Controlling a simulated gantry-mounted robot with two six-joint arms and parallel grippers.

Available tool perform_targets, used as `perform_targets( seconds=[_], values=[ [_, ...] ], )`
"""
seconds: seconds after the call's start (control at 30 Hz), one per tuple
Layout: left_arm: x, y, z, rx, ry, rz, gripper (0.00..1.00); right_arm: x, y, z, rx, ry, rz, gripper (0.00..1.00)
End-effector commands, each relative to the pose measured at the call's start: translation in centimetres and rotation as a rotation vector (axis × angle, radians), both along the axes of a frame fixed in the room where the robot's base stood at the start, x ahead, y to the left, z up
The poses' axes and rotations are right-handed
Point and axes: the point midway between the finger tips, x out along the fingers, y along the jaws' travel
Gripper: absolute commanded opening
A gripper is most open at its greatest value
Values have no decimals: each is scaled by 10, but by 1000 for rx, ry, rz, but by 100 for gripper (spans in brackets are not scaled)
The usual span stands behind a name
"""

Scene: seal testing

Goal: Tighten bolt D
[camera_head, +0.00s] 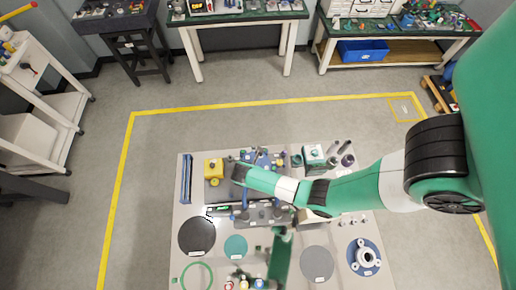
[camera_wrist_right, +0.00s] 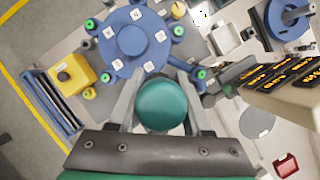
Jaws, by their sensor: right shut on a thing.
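The blue round flange (camera_wrist_right: 132,42) lies below my right gripper in the right wrist view, with several small green-topped bolts (camera_wrist_right: 106,77) around its rim. Small white labels sit on it; I cannot read their letters, so I cannot tell which bolt is D. My right gripper (camera_wrist_right: 160,95) is shut on a teal round-topped thing (camera_wrist_right: 163,106), seen from above. Its lower end is hidden, and I cannot tell whether it touches a bolt. In the head view the flange (camera_head: 262,158) is partly covered by my right arm. My left gripper is not in view.
A yellow box (camera_wrist_right: 70,75) with a dark button and a blue rail (camera_wrist_right: 50,100) stand left of the flange. A display block (camera_wrist_right: 285,85) stands on the right. The grey table (camera_head: 340,280) also carries a black disc (camera_head: 197,236) and a blue ring part (camera_head: 365,257).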

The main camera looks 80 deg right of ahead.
Motion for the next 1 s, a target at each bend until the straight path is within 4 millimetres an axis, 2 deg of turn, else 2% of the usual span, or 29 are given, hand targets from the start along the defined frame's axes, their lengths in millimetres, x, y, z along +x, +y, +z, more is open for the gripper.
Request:
perform_targets(
  seconds=[1.0],
  values=[
    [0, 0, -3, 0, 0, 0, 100, 0, 0, -8, -1, -1, 0, 0]
  ],
)
